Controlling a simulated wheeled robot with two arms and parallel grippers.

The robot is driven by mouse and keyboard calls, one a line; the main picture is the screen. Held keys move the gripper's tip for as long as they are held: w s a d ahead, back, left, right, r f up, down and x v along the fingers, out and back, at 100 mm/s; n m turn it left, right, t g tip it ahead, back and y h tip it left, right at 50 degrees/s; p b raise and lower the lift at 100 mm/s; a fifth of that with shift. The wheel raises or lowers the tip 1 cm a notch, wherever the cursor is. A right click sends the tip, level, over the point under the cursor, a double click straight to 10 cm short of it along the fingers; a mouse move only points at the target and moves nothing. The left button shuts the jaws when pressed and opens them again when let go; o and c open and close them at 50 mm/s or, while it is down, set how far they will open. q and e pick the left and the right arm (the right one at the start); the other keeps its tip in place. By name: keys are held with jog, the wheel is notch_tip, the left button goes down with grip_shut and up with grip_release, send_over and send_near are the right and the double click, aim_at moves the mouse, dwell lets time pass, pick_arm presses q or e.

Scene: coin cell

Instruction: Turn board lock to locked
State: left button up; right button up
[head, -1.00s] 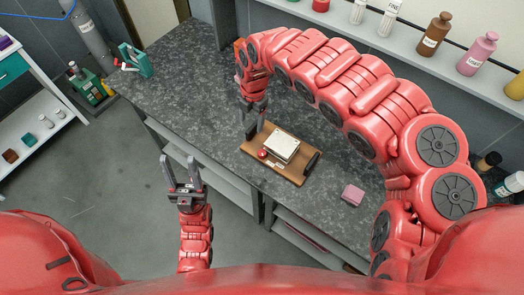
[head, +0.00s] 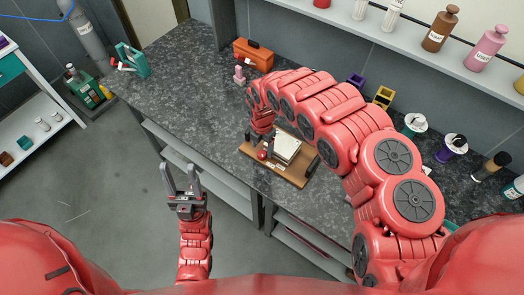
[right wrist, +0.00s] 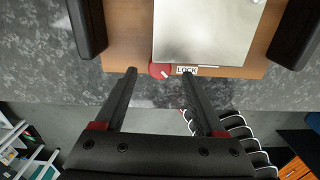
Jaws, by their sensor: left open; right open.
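The brown wooden board (head: 290,180) lies near the counter's front edge, with a pale metal plate (head: 287,149) on it. The red round lock knob (right wrist: 160,70) sits at the plate's lower edge in the right wrist view, with a white mark toward its lower right. A label reading LOCK (right wrist: 187,70) is just right of it. My right gripper (right wrist: 158,76) is open, pointing down at the board; its fingertips appear on either side of the knob, contact unclear. My left gripper (head: 180,168) is open and empty over the floor, left of the counter.
Black handles (right wrist: 88,27) stand at both ends of the board. An orange toolbox (head: 253,55) and a pink item (head: 239,75) stand behind. The counter left of the board is clear.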

aim_at(262, 155)
jog(key=shift+s+a+f, duration=0.1)
jog(key=shift+a+f, duration=0.05)
jog(key=shift+f, duration=1.35)
jog(key=shift+c, duration=0.2)
